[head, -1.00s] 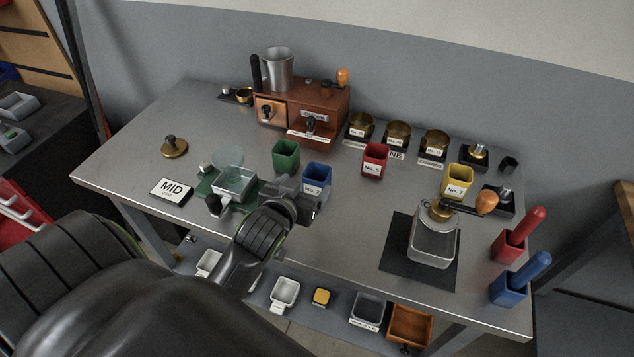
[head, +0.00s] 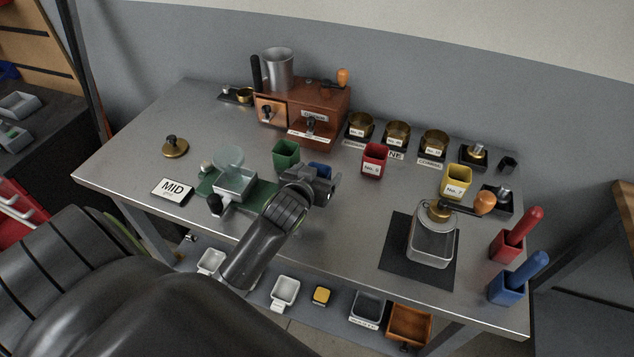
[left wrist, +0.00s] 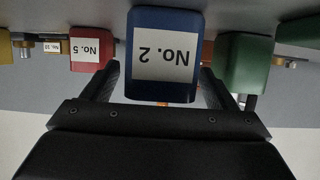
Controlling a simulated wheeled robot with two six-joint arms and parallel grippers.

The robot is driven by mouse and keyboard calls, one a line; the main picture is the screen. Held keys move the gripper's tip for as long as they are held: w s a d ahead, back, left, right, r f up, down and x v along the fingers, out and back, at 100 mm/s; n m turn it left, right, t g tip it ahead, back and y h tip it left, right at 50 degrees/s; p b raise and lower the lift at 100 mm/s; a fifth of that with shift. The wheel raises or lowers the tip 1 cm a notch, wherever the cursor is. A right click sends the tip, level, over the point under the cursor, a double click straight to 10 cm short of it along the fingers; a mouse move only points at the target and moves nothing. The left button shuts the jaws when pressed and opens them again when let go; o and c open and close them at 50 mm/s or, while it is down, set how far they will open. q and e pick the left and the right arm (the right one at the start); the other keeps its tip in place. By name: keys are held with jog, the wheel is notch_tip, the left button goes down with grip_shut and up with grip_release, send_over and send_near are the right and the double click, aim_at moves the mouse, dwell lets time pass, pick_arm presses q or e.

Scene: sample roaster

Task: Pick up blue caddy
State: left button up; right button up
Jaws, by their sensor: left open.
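The blue caddy (head: 319,170) stands on the table, mostly hidden behind my left gripper (head: 328,187) in the head view. In the left wrist view, which is upside down, the blue caddy (left wrist: 190,90) fills the middle with its white "No. 2" label facing me. My left gripper (left wrist: 161,82) is open, with one dark finger to each side of the caddy. Gaps show between the fingers and its sides. I cannot tell how far the fingertips reach along it. My right gripper is not in view.
A green caddy (head: 286,153) stands close to the left of the blue one, and a red caddy (head: 374,160) to the right. A yellow caddy (head: 457,180) and a hand grinder (head: 432,243) stand farther right. A glass-topped green device (head: 234,184) is at left.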

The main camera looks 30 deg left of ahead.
pick_arm(q)
jog(key=c, duration=1.2)
